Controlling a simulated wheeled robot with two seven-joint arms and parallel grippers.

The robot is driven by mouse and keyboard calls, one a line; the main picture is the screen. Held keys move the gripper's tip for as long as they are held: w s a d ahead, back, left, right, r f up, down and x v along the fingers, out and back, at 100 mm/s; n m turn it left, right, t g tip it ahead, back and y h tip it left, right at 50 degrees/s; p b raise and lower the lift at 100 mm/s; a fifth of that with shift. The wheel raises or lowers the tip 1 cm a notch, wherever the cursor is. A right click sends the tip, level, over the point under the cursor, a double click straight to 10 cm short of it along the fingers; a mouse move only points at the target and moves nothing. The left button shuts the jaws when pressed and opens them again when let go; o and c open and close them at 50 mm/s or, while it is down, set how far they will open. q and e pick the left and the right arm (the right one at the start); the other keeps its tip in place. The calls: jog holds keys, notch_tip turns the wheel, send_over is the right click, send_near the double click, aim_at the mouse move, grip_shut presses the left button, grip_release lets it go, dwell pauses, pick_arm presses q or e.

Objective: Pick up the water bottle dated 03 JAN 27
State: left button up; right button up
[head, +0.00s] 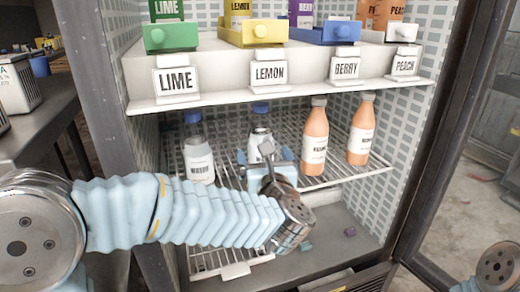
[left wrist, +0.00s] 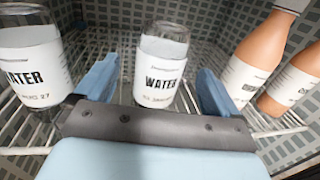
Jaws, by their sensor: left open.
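A clear water bottle with a blue cap (head: 261,122) stands upright on the wire shelf of the fridge. In the left wrist view its label reads WATER (left wrist: 160,82), with a small date line that looks like 03 JAN 27 but is blurred. A second water bottle (head: 198,160) stands to its left; in the left wrist view its label (left wrist: 32,68) ends in AUG 27. My left gripper (head: 266,168) is open in front of the middle bottle. In the left wrist view its fingers (left wrist: 156,88) flank that bottle, with a gap on each side. My right gripper is not in view.
Two orange bottles (head: 314,140) (head: 360,132) stand to the right on the same wire shelf (head: 225,172). Above is a white shelf (head: 220,72) with LIME, LEMON, BERRY and PEACH bins. The fridge's side walls (head: 402,120) bound the space.

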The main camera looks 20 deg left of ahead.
pick_arm(q)
jog(key=p+x, duration=0.1)
jog(key=x, duration=0.6)
jog(key=shift+w+r, duration=0.1)
jog(key=shift+r, duration=0.05)
jog(key=shift+c, duration=0.4)
jog(key=c, duration=1.4)
jog(key=shift+r, duration=0.1)
